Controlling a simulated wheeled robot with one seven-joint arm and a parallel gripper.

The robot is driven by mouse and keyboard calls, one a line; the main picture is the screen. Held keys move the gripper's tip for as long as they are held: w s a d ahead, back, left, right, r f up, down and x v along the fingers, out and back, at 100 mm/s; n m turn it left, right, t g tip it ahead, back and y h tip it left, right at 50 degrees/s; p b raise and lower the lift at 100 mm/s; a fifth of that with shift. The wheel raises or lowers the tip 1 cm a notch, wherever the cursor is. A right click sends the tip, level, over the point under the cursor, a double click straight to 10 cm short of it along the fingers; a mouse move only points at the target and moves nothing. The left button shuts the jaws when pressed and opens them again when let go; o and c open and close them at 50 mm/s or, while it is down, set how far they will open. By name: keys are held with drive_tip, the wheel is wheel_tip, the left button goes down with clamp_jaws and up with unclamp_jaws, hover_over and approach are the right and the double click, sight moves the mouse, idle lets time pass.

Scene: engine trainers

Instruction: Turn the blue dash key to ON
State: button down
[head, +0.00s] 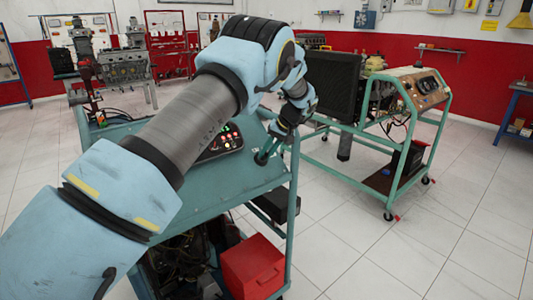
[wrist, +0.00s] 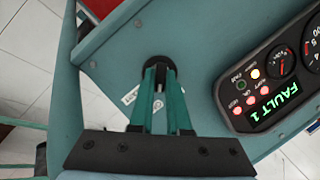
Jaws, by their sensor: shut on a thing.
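My gripper (wrist: 158,80) has its two teal fingers close together at a round black key switch (wrist: 155,62) on the blue-green dash panel. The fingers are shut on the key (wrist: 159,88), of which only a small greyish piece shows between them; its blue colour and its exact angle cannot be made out. A small white label (wrist: 130,94) beside the switch is too small to read surely. In the head view my gripper (head: 266,152) reaches down to the right end of the green trainer's panel (head: 240,172); the key is hidden there.
A gauge cluster (wrist: 275,80) right of the switch shows "FAULT 1" in green, with several red lamps and one whitish lamp lit. A second engine trainer (head: 380,110) stands to the right. A red box (head: 252,268) sits low on the near trainer. Tiled floor (head: 450,230) is clear at right.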

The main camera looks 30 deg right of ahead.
idle(0.5)
drive_tip(key=c, duration=0.9)
unclamp_jaws()
drive_tip(key=b+v, duration=0.2)
drive_tip(key=v, duration=0.8)
drive_tip(key=shift+s+d+r+b, duration=0.2)
drive_tip(key=shift+r+b, duration=0.1)
drive_tip(key=shift+b, duration=0.1)
